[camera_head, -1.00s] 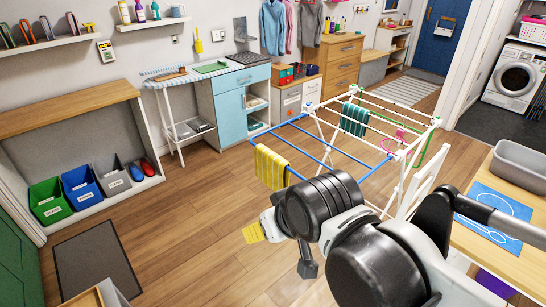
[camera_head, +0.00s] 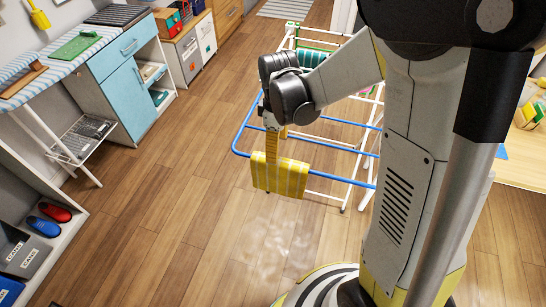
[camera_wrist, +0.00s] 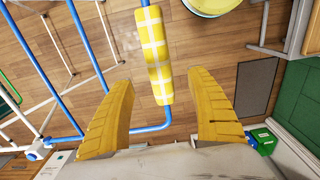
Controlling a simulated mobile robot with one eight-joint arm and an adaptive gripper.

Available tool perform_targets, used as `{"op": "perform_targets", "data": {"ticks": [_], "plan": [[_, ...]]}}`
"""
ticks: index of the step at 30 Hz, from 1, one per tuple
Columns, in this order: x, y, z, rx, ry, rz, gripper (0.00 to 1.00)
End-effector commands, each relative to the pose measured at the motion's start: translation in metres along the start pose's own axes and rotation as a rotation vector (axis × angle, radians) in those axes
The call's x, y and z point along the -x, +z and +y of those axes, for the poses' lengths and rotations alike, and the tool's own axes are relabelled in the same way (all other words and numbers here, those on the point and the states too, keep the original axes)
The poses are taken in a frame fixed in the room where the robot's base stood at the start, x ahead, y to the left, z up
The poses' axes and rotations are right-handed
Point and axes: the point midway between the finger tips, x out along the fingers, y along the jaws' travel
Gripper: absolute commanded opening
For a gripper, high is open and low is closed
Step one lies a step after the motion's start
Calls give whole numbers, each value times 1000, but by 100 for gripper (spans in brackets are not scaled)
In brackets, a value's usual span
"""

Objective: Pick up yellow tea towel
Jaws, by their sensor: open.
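The yellow tea towel (camera_head: 280,178) with white checks hangs folded over a blue rail at the near end of the drying rack (camera_head: 240,132). In the wrist view the towel (camera_wrist: 156,50) lies along the blue rail, ahead of and between my two yellow fingers. My gripper (camera_wrist: 163,108) is open and empty, with a finger on each side of the rail's line. In the head view my gripper (camera_head: 272,150) points down just above the towel's left part. The towel hangs on the rail and is not between closed fingers. Whether a finger touches it cannot be told.
A green striped cloth (camera_head: 312,58) hangs further back on the rack. A blue cabinet (camera_head: 130,95) and an ironing board (camera_head: 35,70) stand at the left. Red and blue shoes (camera_head: 50,218) sit on a low shelf. The wooden floor left of the rack is clear.

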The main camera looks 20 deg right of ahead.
Motion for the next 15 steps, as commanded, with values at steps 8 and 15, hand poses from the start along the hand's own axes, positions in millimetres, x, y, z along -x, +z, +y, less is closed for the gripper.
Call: {"op": "perform_targets", "data": {"ticks": [8, 15], "plan": [[-47, 0, 0, 3, -2, -2, 67], [-63, 2, 1, 2, -1, -1, 67]]}}
